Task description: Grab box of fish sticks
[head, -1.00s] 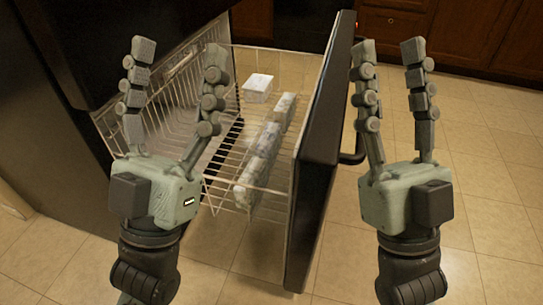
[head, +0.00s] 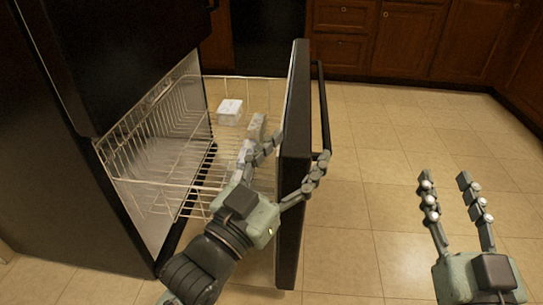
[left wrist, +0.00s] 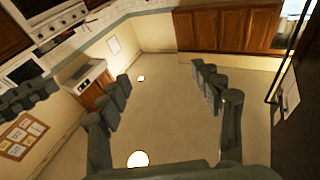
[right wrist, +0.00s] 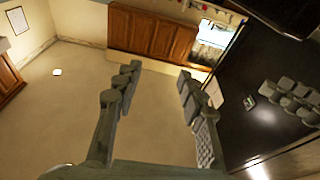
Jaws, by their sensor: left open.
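A small white box (head: 230,108) sits at the far end of a wire freezer drawer in the head view; I cannot read its label. My right gripper (head: 445,178) is open and empty over the floor at right. Neither wrist view shows the box or the packages.
The wire drawer (head: 183,196) is pulled out from the dark fridge (head: 75,190). Its black front panel (head: 292,240) with a bar handle (head: 323,105) stands upright at the drawer's right. Tiled floor (head: 390,150) is clear to the right; brown cabinets (head: 425,40) line the back.

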